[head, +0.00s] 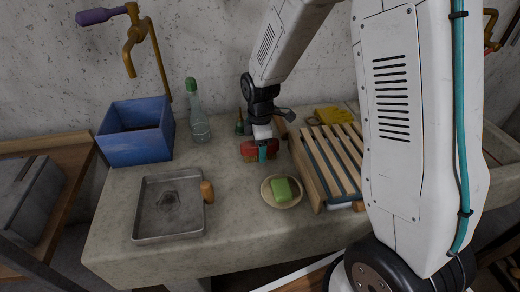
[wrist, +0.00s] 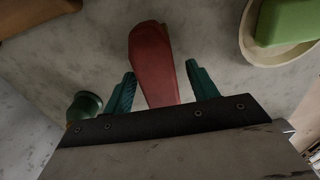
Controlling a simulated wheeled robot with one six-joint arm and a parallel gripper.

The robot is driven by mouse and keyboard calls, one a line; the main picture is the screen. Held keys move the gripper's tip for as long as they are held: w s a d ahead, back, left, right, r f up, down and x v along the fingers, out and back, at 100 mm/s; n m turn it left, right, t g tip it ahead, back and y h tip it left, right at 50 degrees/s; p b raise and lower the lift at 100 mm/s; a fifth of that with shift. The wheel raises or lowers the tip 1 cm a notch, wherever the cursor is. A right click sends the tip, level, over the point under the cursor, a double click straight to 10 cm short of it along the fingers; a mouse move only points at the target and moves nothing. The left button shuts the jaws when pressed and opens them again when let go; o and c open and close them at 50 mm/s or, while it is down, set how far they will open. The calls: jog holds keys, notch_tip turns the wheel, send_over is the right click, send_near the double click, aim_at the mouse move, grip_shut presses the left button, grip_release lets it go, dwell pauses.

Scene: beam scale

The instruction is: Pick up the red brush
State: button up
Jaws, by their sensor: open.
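The red brush (head: 247,151) lies on the stone counter under my gripper (head: 264,151) in the head view, partly hidden by it. In the wrist view the red brush (wrist: 152,62) lies lengthwise between the two teal fingers of my gripper (wrist: 160,76). The fingers are apart, one on each side of the brush, with a visible gap at each side. The near end of the brush is hidden behind the dark gripper body. I cannot tell how far the fingertips are above the counter.
A dish (head: 267,198) with green soap (head: 281,189) stands close in front, to the right. A slatted wooden rack (head: 310,172) is right of the gripper. A green bottle (head: 199,122), blue box (head: 135,146) and metal tray (head: 165,229) stand left.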

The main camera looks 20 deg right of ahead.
jog(key=shift+f, duration=0.5)
jog(key=c, duration=1.2)
notch_tip(320, 180, up, 10)
jog(key=shift+r, duration=0.1)
jog(key=shift+c, duration=0.2)
jog(key=o, duration=0.6)
jog(key=c, duration=0.3)
jog(key=shift+c, duration=0.2)
